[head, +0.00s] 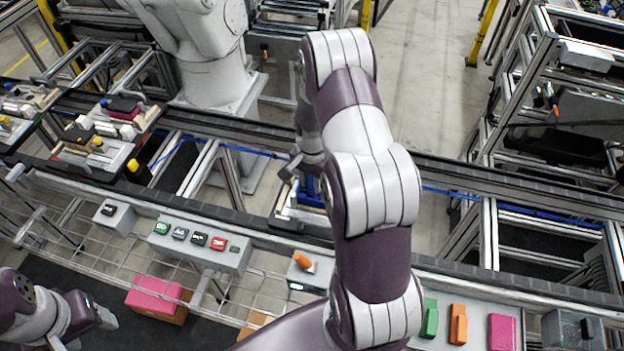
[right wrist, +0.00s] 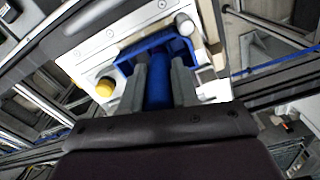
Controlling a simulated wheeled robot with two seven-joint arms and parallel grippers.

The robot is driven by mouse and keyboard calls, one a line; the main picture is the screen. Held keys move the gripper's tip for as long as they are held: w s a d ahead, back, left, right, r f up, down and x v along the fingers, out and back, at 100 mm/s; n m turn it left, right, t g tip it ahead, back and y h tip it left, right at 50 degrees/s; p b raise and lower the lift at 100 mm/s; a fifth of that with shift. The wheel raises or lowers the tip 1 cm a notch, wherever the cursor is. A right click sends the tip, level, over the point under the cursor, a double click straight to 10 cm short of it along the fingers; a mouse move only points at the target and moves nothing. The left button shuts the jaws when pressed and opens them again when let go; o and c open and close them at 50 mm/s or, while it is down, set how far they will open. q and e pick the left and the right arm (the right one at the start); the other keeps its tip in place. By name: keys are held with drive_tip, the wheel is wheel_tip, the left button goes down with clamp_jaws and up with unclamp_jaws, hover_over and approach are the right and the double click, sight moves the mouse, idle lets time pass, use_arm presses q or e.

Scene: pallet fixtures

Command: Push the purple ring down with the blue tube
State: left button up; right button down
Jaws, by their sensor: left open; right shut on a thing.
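In the right wrist view, my right gripper (right wrist: 157,75) is shut on the blue tube (right wrist: 157,92), which sits between its two grey fingers. The fingers reach over a blue bracket-shaped part (right wrist: 126,66) on a white pallet fixture (right wrist: 88,56). I cannot tell whether the tube touches anything below. In the head view, my right arm hides most of this spot; the right gripper (head: 290,172) shows only partly, beside blue parts. My left gripper (head: 103,318) is open and empty at the lower left, away from the fixture.
A yellow knob (right wrist: 104,88) and a silver round post (right wrist: 186,24) stand near the blue bracket. The conveyor carries other loaded pallets (head: 60,154) at left. A button box (head: 200,246) and an orange switch (head: 303,261) line the near rail.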

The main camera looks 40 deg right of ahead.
drive_tip(key=shift+f, duration=0.85)
idle(2.9)
idle(0.3)
wheel_tip(320, 180, up, 8)
drive_tip(key=p, duration=0.6)
idle(0.3)
